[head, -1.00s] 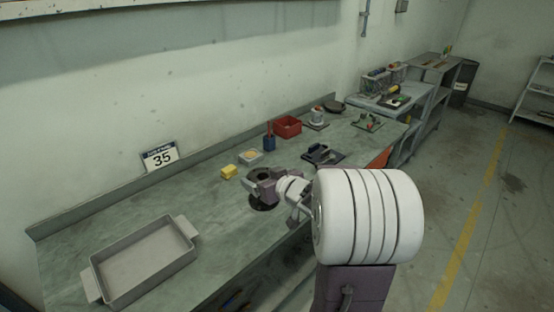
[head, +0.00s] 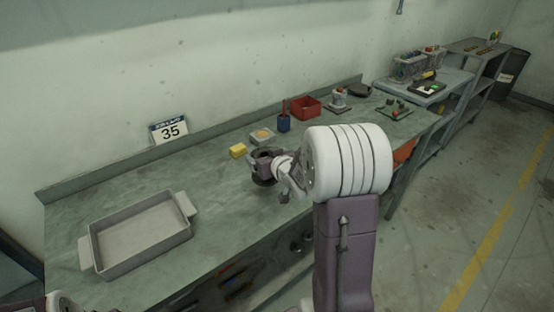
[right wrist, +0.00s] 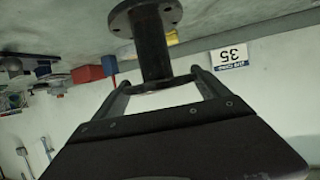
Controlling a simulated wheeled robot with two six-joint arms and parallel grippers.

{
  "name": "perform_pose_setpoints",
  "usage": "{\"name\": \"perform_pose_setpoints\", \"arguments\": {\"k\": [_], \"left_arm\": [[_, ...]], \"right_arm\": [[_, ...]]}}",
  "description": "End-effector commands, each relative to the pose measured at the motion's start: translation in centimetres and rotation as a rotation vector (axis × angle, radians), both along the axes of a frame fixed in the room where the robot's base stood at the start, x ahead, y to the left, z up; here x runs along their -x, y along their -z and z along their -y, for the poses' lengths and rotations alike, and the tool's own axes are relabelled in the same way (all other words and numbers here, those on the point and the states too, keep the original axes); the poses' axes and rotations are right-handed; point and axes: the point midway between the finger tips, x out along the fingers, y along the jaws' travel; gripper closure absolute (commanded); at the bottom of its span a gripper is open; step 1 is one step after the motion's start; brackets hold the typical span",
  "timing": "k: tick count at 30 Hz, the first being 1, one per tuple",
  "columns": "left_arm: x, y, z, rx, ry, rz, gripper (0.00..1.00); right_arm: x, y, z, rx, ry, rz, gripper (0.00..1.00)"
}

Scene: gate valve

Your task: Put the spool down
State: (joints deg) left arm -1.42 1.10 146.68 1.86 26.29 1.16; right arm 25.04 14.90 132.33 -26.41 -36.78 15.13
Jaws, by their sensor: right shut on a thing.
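The spool (right wrist: 152,45) is dark, with a round flange and a narrower tube-like body. In the head view the spool (head: 263,181) is upright at the bench, partly hidden by my right gripper (head: 266,160). Its lower flange is at or very near the bench top; I cannot tell whether it touches. My left gripper is out of view; only a bit of my left arm shows at the lower left.
Bare bench lies between the tray and the spool.

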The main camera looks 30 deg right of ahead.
Motion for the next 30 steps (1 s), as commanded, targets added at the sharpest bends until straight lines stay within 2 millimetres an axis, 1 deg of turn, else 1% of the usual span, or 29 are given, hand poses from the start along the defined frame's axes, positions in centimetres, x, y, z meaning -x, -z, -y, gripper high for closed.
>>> {"name": "perform_pose_setpoints", "arguments": {"k": [1, 3, 9, 15, 17, 25, 29, 30], "left_arm": [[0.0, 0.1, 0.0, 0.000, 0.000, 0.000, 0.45], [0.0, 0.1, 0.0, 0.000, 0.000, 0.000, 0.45], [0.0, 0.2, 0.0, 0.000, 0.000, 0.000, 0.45], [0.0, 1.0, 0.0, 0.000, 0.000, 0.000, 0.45], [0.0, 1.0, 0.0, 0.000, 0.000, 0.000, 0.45], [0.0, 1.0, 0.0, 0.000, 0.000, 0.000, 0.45], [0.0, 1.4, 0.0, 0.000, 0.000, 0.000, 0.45], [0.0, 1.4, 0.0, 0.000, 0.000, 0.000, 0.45]], "right_arm": [[-0.8, 0.1, -0.1, 0.000, -0.002, 0.008, 0.88], [-1.4, 0.4, -0.1, 0.001, 0.000, 0.009, 0.88], [-1.8, 0.8, -0.1, 0.001, 0.000, 0.009, 0.88], [-1.7, 4.0, -0.1, 0.000, 0.000, 0.006, 0.88], [-1.7, 4.5, -0.1, 0.000, 0.001, 0.007, 0.88], [-1.7, 4.5, -0.1, 0.002, 0.001, 0.010, 0.88], [-1.7, 4.9, -0.1, 0.002, 0.001, 0.010, 0.88], [-1.6, 5.3, -0.1, 0.000, 0.001, 0.001, 0.12]]}}
